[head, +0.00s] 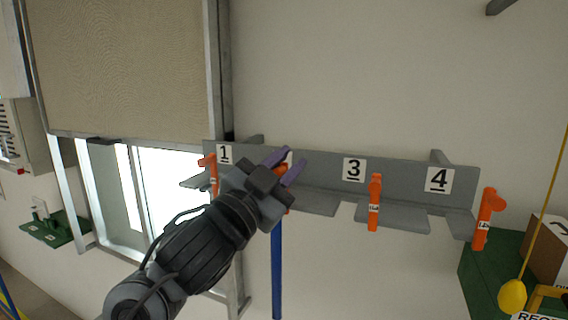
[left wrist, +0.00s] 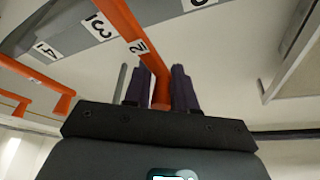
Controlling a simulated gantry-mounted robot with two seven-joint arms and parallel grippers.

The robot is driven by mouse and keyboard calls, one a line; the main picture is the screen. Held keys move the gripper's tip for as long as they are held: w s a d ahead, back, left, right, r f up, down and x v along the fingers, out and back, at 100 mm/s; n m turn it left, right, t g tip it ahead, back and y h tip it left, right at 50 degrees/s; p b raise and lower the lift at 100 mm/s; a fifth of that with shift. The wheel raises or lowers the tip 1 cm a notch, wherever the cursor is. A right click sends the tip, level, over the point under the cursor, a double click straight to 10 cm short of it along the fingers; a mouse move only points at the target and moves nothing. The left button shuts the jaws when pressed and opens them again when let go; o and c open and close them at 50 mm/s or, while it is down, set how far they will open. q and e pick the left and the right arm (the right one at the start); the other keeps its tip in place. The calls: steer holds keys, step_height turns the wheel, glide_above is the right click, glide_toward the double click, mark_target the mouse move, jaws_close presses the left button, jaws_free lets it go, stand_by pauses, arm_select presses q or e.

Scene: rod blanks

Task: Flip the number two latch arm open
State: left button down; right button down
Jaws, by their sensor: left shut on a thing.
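The number two latch arm (head: 284,200) is orange and sits on the grey rack (head: 325,170), mostly hidden behind my left gripper (head: 289,160) in the head view. In the left wrist view the latch arm (left wrist: 130,32) carries a small 2 label, and its end runs between the dark purple fingers of my left gripper (left wrist: 161,80). The left gripper is shut on this end. A blue rod (head: 277,270) hangs upright below the number two place. The rack's 2 plate is mostly covered by the fingers in the head view. My right gripper is not in view.
Other orange latch arms stand at places one (head: 212,172), three (head: 374,203) and four (head: 485,218). A window (head: 165,190) is behind my left arm. A green bench with a brown box (head: 546,250) and a yellow pull (head: 512,296) are at the right.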

arm_select(q)
steer(key=shift+w+a+f, duration=0.1)
steer(key=shift+w, duration=0.05)
steer(key=c, duration=1.1)
jaws_free()
steer(key=shift+s, duration=0.2)
steer(key=b+v, duration=0.3)
steer(key=v, duration=0.7)
steer(key=shift+s+a, duration=0.15)
steer(key=shift+s, duration=0.05)
steer(key=shift+f, duration=0.2)
